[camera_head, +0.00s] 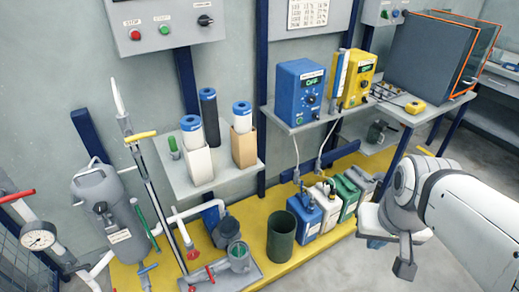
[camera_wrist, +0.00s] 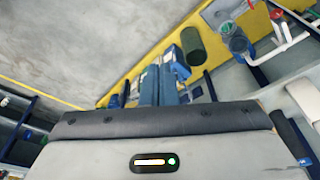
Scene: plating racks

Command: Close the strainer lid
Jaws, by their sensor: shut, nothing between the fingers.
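A grey upright vessel (camera_head: 122,225) with a domed top (camera_head: 95,183) stands at the far left of the head view and may be the strainer. I cannot tell whether its top is a lid, or open or shut.
A dark green bin (camera_head: 281,236) and several jugs (camera_head: 328,205) stand on the yellow platform between my gripper and the pots. A shelf (camera_head: 205,168) with cartridges and a pump shelf (camera_head: 290,124) jut from the wall. The floor at the lower right looks clear.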

